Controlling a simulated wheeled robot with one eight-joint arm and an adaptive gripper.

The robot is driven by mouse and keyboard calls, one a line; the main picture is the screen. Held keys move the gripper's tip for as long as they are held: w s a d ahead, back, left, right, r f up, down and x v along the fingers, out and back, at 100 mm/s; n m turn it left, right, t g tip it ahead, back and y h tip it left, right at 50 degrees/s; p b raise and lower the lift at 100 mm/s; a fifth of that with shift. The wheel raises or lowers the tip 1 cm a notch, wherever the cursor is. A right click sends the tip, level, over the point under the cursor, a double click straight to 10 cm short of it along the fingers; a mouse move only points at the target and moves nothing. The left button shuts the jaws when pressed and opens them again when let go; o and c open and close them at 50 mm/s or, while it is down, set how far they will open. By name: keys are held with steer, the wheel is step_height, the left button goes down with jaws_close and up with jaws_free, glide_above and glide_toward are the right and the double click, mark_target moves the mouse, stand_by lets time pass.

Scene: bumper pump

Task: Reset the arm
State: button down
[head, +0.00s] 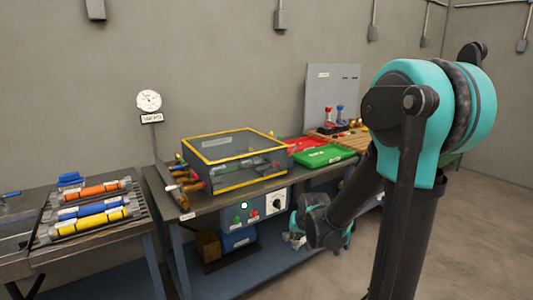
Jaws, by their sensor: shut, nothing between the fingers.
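My arm fills the right side of the head view, with its large teal joint in front and the forearm reaching down and left. My gripper (296,240) is small and partly hidden by my wrist. It hangs low in front of the workbench (255,193), below the bench top and beside the control panel. It is shut and holds nothing. It appears apart from the bench, though the exact gap cannot be told.
A yellow-edged clear box (232,147) stands on the bench, with red (304,144) and green (325,155) trays to its right. A control panel (263,208) is under the bench top. A rack (95,228) of coloured cylinders is at left. Open floor (480,230) lies right.

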steer(key=s+d+g, duration=0.1)
steer(key=s+d, duration=0.3)
steer(key=s, duration=0.5)
steer(key=s+d+f+h, duration=0.1)
steer(key=s+d, duration=0.4)
steer(key=s, duration=0.5)
steer(key=shift+f+n+g, duration=0.15)
steer(key=shift+n+g, duration=0.25)
